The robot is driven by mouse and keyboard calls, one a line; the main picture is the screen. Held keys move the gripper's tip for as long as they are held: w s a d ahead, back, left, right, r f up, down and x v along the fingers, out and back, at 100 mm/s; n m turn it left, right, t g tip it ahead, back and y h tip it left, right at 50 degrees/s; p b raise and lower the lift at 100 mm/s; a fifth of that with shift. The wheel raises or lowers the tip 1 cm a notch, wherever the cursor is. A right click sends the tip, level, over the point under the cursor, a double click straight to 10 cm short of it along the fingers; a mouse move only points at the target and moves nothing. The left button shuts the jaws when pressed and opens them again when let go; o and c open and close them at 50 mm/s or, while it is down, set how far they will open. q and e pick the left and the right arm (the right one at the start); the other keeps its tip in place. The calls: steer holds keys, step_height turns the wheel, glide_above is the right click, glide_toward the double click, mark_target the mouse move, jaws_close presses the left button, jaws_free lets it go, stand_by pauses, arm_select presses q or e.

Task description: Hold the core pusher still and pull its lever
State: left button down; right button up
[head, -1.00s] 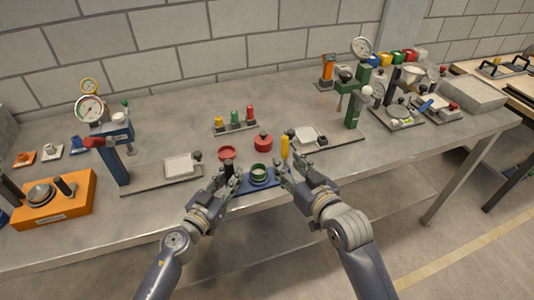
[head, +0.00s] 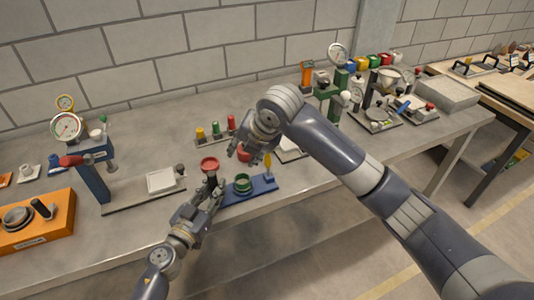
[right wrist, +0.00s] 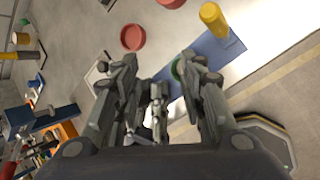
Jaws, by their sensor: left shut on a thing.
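The core pusher has a blue base plate (head: 262,187) near the bench's front edge, with a green ring (head: 242,184) on it. A yellow-handled lever (head: 268,161) stands upright at its right end. My left gripper (head: 210,186) is shut on the black grip (head: 211,177) at its left end. My right gripper (head: 238,150) is raised over the bench behind the pusher, apart from the lever. In the right wrist view its fingers (right wrist: 160,66) are spread with nothing between them. The yellow handle (right wrist: 212,19) and blue base (right wrist: 207,52) show there beyond the right finger.
A red dish (head: 209,164) sits just behind the black grip. A red round part (head: 244,154) is partly hidden by my right gripper. Small coloured pieces (head: 216,131) stand behind.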

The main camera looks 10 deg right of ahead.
mark_target(267, 161)
steer(key=d+r+n+g+h, duration=0.1)
steer(key=d+r+n+h, duration=0.25)
steer(key=d+n, duration=0.25)
steer(key=x, duration=1.1)
steer(key=shift+w, duration=0.2)
jaws_close()
